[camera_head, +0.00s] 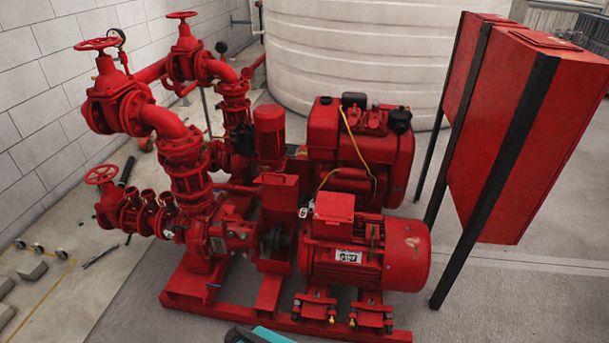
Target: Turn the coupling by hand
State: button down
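A red pumpset stands on a red base frame (240,313). Its electric motor (372,255) lies on the right, with a label on its side. Its pump body (225,238) is on the left. The coupling (279,240) between them shows as a small dark and grey round part, mostly hidden by the red upright guard (280,196) and its lower plate. A teal and dark piece, which may be part of my arm, shows at the bottom edge, in front of the base frame. My gripper's fingers are not in view.
Red valves with handwheels (98,44) and pipes rise at the left. A red engine (360,150) stands behind the motor. Red cabinets (530,130) on black posts stand at the right. Loose small parts lie on the floor at the left. The floor at front right is clear.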

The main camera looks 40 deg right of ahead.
aim_at(276, 238)
jog(key=z, duration=0.95)
jog(key=k, duration=1)
jog(key=i, duration=0.75)
jog(key=z, duration=0.05)
